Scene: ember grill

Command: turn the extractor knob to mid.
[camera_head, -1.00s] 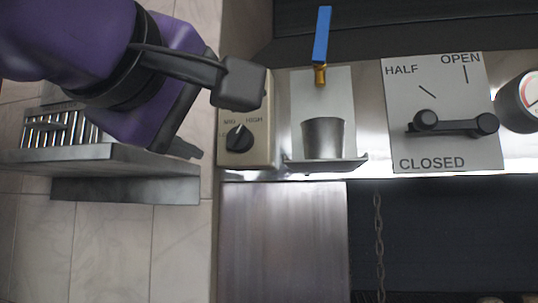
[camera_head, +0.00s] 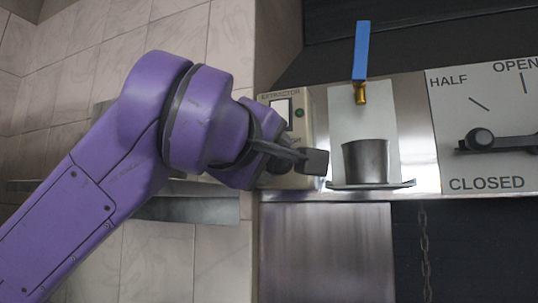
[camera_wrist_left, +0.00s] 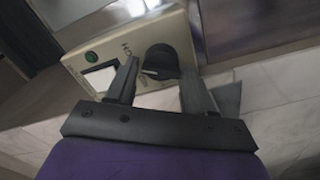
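The knob's setting cannot be read now. My left gripper (camera_head: 292,160) is in front of the panel's lower part. In the left wrist view the gripper (camera_wrist_left: 159,74) is open, with the knob between and just beyond its fingertips; contact cannot be told. My right gripper is not in view.
Right of the box, a metal cup (camera_head: 366,160) stands on a small shelf (camera_head: 385,186) under a brass tap with a blue handle (camera_head: 361,50). Further right is a lever plate (camera_head: 485,100) marked HALF, OPEN and CLOSED. A chain (camera_head: 424,250) hangs below.

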